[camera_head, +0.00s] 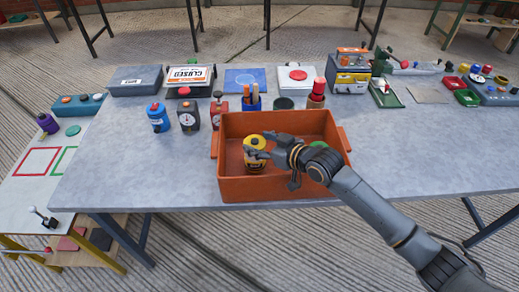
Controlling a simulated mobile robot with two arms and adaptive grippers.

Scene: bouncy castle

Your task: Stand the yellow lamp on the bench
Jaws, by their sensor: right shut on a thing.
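The yellow lamp (253,165), a small round-topped yellow and dark object, shows at the left part of an orange crate (258,190) on the grey bench (140,180). My right gripper (259,151) reaches in from the right over the crate and is shut on the lamp. The fingers cover part of it. The lamp looks upright; whether it touches the crate floor I cannot tell. My left gripper is not in view.
A green thing (319,145) shows partly behind my right gripper in the crate. A blue canister (159,117), a dark gauge (188,116) and a red gauge (220,109) stand left of the crate. The bench's front left and right are clear.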

